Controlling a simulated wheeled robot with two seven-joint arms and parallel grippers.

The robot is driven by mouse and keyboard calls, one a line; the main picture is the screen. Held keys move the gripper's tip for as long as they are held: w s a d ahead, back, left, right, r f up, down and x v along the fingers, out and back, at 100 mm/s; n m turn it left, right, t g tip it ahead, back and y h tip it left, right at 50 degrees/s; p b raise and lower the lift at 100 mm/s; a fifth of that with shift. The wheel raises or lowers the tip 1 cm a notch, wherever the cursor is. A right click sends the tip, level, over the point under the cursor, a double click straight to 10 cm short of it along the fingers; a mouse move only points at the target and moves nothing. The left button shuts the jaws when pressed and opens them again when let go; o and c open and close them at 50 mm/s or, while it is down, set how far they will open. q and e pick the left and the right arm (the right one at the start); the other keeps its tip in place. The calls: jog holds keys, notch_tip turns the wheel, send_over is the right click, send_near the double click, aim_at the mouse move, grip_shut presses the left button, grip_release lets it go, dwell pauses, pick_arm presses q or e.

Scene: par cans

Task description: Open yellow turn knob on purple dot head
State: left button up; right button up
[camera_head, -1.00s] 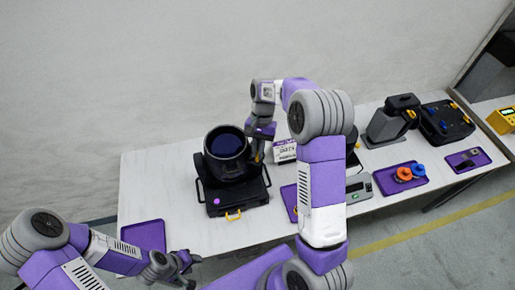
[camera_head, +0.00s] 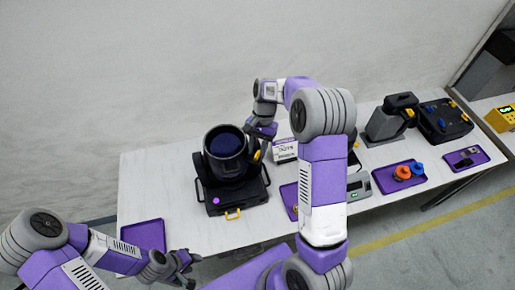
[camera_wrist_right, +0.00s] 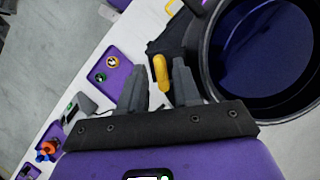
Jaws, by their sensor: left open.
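The purple dot head is a black par can (camera_head: 226,150) with a dark blue lens, on a black base (camera_head: 240,197) with a purple dot (camera_head: 216,201). Its yellow turn knob (camera_head: 256,155) shows on its right side. The knob also shows in the right wrist view (camera_wrist_right: 160,72), upright between the tips of my right gripper (camera_wrist_right: 159,82). The fingers are apart, with a gap visible on each side of the knob. In the head view my right gripper (camera_head: 259,146) is beside the can. My left gripper (camera_head: 189,265) is open and empty near the table's front edge.
A white label box (camera_head: 284,150) stands right of the can. Purple trays (camera_head: 400,180) with small parts lie along the front, and an empty purple tray (camera_head: 144,236) lies at the left.

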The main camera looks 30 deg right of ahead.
jog(key=v, duration=0.7)
jog(key=shift+r, duration=0.25)
